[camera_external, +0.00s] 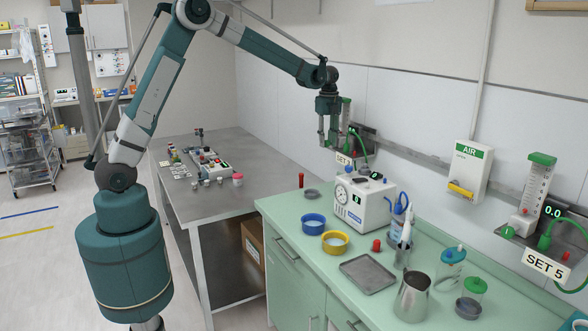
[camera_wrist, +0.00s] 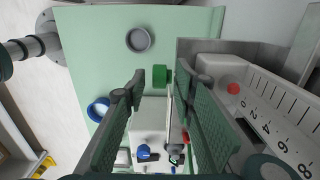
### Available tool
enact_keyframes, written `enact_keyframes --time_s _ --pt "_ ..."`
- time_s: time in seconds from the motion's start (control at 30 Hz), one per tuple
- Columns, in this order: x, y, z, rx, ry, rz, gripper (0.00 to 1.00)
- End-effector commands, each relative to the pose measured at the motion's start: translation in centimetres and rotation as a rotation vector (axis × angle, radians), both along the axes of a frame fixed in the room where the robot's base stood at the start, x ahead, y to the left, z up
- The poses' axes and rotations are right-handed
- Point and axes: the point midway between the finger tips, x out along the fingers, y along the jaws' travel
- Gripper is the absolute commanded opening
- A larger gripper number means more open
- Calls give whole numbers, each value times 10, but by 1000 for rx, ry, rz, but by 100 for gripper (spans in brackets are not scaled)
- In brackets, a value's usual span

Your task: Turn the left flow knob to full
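The left flow meter (camera_external: 346,112) is mounted on the wall above the SET 3 label (camera_external: 344,159), partly hidden by my gripper (camera_external: 328,143). In the wrist view its clear tube (camera_wrist: 262,105) carries a numbered scale, with a red spot (camera_wrist: 233,88) near the low end. A green block (camera_wrist: 160,75), possibly the flow knob or hose fitting, shows between the fingertips of my gripper (camera_wrist: 157,88). The fingers are apart, with visible gaps beside the green block. I cannot tell whether either finger touches it.
The white pump unit (camera_external: 362,205) stands on the green counter below. Blue (camera_external: 313,223) and yellow (camera_external: 335,242) bowls and a metal tray (camera_external: 367,273) lie in front. The AIR box (camera_external: 466,174) and second flow meter (camera_external: 533,195) are farther right on the wall.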

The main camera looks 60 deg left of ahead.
Motion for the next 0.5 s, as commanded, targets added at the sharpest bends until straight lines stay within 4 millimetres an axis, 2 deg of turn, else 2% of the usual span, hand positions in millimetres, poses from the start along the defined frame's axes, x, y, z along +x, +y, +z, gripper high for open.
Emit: enact_keyframes --time_s 0.1,0.27,0.5 --pt "0 0 0 0 0 0 26" --pt "0 0 0 0 0 0 4" --pt "-2 0 0 -3 3 0 3"
